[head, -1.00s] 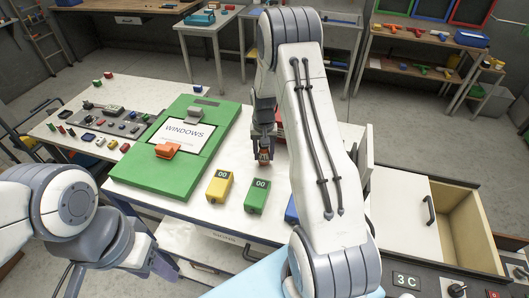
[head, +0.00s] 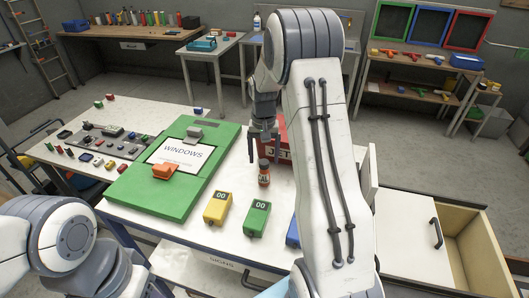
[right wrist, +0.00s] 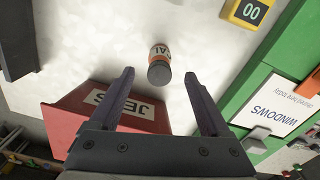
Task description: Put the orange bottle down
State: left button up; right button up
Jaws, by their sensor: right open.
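The orange bottle (head: 264,173), with a dark cap and a pale label, stands upright on the white table (head: 170,222). My right gripper (head: 263,132) is open and empty, above and behind the bottle in the head view. In the right wrist view the bottle (right wrist: 159,64) stands just beyond the open fingertips (right wrist: 158,78), apart from them. My left arm shows at the lower left of the head view, but its gripper is out of view.
A green board (head: 142,196) with a WINDOWS sign lies to the left. A yellow box (head: 217,208) and a green box (head: 257,218) stand in front. An open drawer (head: 480,230) is at the right.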

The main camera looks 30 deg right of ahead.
jog(key=shift+r+b, duration=0.35)
jog(key=shift+r, duration=1.65)
jog(key=s+a+r+n, duration=0.2)
jog(key=s+a+n, duration=0.15)
jog(key=a, duration=0.65)
jog(key=s+a+r+n, duration=0.25)
jog(key=s+a, duration=0.25)
jog(key=a, duration=0.5)
jog(key=s+a+n, duration=0.4)
jog(key=s, duration=0.6)
jog(key=s+a+f+n+y, duration=0.1)
jog(key=s+a+n, duration=0.3)
jog(key=s, duration=0.6)
jog(key=shift+a, duration=0.35)
notch_tip(320, 180, down, 6)
jog(key=b, duration=0.6)
jog(key=shift+f, duration=0.2)
jog(key=shift+s, duration=0.1)
